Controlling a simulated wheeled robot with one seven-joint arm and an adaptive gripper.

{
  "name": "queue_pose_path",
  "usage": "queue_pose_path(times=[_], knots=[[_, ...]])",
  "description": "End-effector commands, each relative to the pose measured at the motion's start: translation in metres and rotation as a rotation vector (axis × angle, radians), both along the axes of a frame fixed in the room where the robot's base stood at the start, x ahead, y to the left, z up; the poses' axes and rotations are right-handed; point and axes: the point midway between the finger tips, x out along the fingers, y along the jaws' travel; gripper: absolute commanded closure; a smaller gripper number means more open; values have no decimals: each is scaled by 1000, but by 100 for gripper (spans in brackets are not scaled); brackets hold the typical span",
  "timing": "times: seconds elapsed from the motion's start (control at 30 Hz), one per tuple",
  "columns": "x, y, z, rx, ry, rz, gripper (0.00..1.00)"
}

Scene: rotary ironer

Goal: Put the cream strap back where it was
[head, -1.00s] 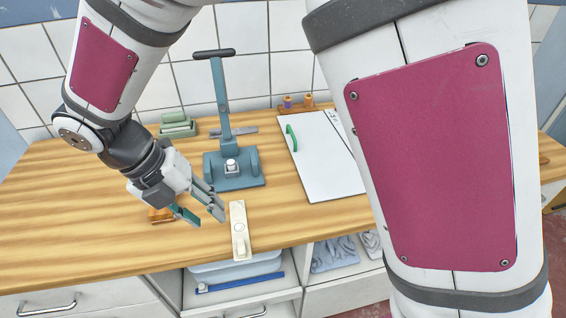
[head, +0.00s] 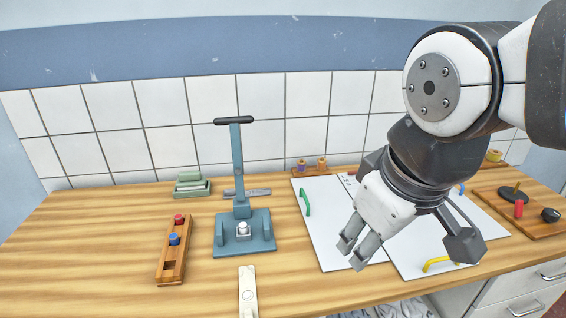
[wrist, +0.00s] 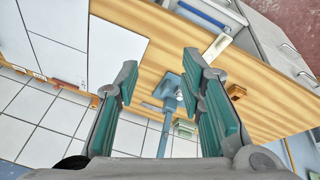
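The cream strap (head: 248,292) is a long flat bar with a round mark on it. It lies on the wooden worktop by the front edge, in front of the blue-grey press (head: 245,234), whose lever stands upright. The strap's near end is cut off by the head picture. It also shows in the wrist view (wrist: 217,47). My gripper (head: 350,250) is above the white boards to the right of the press, well apart from the strap. In the wrist view my gripper (wrist: 160,78) has its green-padded fingers wide apart with nothing between them.
A wooden block (head: 172,262) with red and blue knobs lies left of the press. A white board (head: 327,240) with a green handle lies under my arm. A wooden tray (head: 540,228) with small parts is at right. The left worktop is clear.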

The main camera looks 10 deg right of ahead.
Motion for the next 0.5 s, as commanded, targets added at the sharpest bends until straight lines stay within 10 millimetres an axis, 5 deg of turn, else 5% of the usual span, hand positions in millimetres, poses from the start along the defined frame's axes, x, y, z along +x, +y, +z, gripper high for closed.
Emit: queue_pose_path(times=[0.2, 0.5], knots=[[-20, -13, 3, 150, -91, -304, 64], [-22, -14, 2, 171, -100, -346, 64]])
